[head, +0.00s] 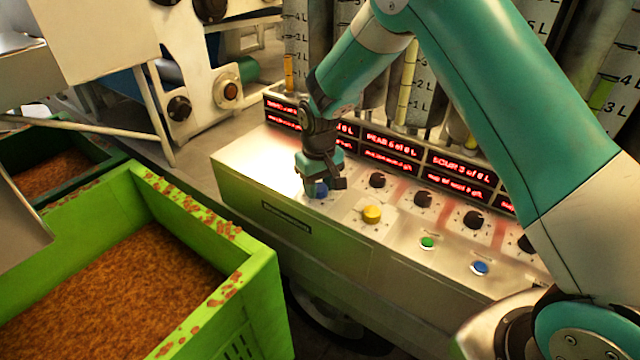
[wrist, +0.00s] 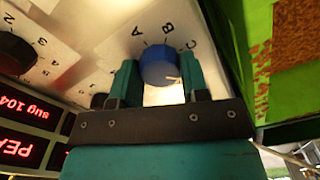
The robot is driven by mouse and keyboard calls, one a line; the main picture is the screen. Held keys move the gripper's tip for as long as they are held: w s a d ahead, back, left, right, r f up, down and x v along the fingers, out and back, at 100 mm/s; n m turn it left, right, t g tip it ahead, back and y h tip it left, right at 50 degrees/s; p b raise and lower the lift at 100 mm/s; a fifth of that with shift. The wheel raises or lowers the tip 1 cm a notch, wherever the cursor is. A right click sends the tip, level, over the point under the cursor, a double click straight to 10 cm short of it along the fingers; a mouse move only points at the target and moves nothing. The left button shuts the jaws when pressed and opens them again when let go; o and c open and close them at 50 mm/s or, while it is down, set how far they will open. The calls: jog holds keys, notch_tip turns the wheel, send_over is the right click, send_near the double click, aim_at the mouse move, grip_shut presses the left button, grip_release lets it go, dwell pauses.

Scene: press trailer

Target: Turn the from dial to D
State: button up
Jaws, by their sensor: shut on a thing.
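A blue dial (wrist: 158,64) sits on the pale panel, with the letters A, B and C printed around it. My gripper (wrist: 161,78) is shut on it, one teal finger at each side. The dial's white mark points to the lower right in the wrist view, past C and towards the right finger. No D shows there; that part of the scale is hidden. In the head view my gripper (head: 321,186) is down at the left end of the console (head: 240,186), largely covering the blue dial (head: 318,191).
A yellow knob (head: 372,214) stands just right of my gripper. Black dials (head: 377,180) line the panel behind, below red displays (head: 390,138). A green button (head: 427,243) and a blue button (head: 480,267) are farther right. A green crate (head: 262,290) stands close at the left.

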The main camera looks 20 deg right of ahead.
aim_at(319, 186)
jog(key=o, duration=0.9)
jog(key=shift+w+r, duration=0.15)
jog(key=shift+w, duration=0.15)
jog(key=shift+s, duration=0.1)
notch_tip(319, 186, up, 17)
jog(key=shift+r+b, duration=0.15)
jog(key=shift+b, duration=0.7)
jog(key=shift+s, duration=0.1)
jog(key=s+a+r+n+y, duration=0.1)
jog(key=s, duration=0.9)
jog(key=s+a+r+n+y, duration=0.1)
jog(key=s+n, duration=0.1)
jog(key=s, duration=0.8)
jog(key=s+a+r+n+y, duration=0.1)
jog(key=s+a+y, duration=0.1)
jog(key=s, duration=0.9)
jog(key=shift+a+r, duration=0.1)
jog(key=shift+r, duration=0.05)
